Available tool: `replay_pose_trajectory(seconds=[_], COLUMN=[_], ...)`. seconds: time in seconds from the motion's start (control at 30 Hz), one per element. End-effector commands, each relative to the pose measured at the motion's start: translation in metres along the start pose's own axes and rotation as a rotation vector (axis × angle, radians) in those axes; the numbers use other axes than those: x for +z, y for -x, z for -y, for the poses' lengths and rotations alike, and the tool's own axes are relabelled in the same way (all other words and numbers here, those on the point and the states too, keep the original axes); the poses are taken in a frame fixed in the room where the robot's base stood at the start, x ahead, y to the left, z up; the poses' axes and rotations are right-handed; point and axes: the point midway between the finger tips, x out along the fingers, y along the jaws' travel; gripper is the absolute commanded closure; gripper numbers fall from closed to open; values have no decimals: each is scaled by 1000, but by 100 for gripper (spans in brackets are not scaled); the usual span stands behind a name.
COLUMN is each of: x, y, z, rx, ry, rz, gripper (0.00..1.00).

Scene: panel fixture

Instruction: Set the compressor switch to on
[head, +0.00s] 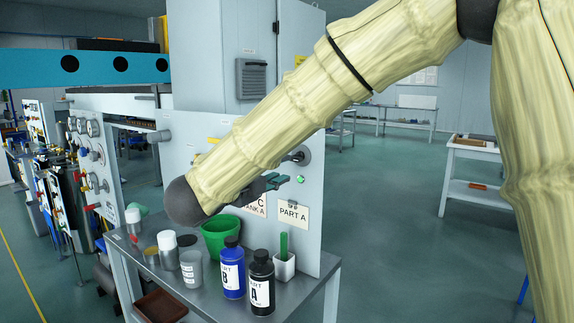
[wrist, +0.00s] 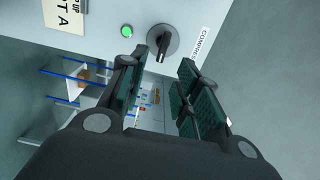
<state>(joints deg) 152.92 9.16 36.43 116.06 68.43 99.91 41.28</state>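The compressor switch is a black rotary knob on a round grey plate on the pale panel. It shows in the wrist view (wrist: 163,43) just beyond my fingertips and in the head view (head: 301,157) behind my forearm, partly hidden. Its handle points toward the bottom of the wrist picture. In the head view my gripper (head: 272,182) is near the panel, below the switch. I cannot tell whether a finger touches the knob.
A lit green lamp (wrist: 127,31) is beside the switch; it also shows in the head view (head: 300,180). The bench (head: 312,283) holds a green bucket (head: 220,236), a blue bottle (head: 232,272) and a black bottle (head: 261,284).

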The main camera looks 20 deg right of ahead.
Motion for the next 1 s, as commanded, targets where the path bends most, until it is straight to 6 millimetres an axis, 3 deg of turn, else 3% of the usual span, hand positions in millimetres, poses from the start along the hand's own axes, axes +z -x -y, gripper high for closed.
replay_pose_trajectory(seconds=[0.23, 0.67, 0.77, 1.0], x=[0, 0, 0, 0], y=[25, 28, 28, 28], z=[0, 1, 9, 53], rx=[0, 1, 1, 1], ry=[0, 0, 0, 0], rz=[0, -1, -1, 0], gripper=[68, 68, 68, 68])
